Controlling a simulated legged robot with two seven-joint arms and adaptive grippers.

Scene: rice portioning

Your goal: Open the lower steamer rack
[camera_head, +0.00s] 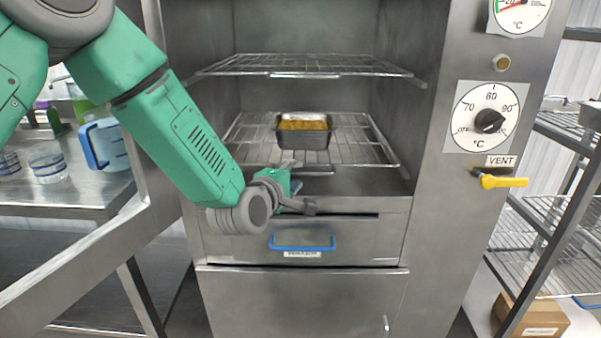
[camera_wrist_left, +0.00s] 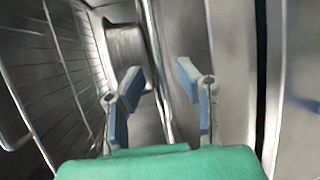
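The lower steamer rack (camera_head: 372,166) is a wire shelf inside the steel steamer, with a metal pan (camera_head: 303,137) of yellow-topped food on it. Wire bars of a rack (camera_wrist_left: 66,70) run along the left of the left wrist view. My left gripper (camera_head: 303,187) is just below the rack's front edge, in front of the steamer opening. Whether a finger touches the rack cannot be told. My right gripper is not in view.
An upper rack (camera_head: 310,66) sits above. A drawer with a blue handle (camera_head: 302,247) is below the opening. The open steamer door (camera_head: 75,260) stands at the left. A yellow vent lever (camera_head: 503,182) sticks out at the right. A side table (camera_head: 95,195) holds a pitcher (camera_head: 108,147).

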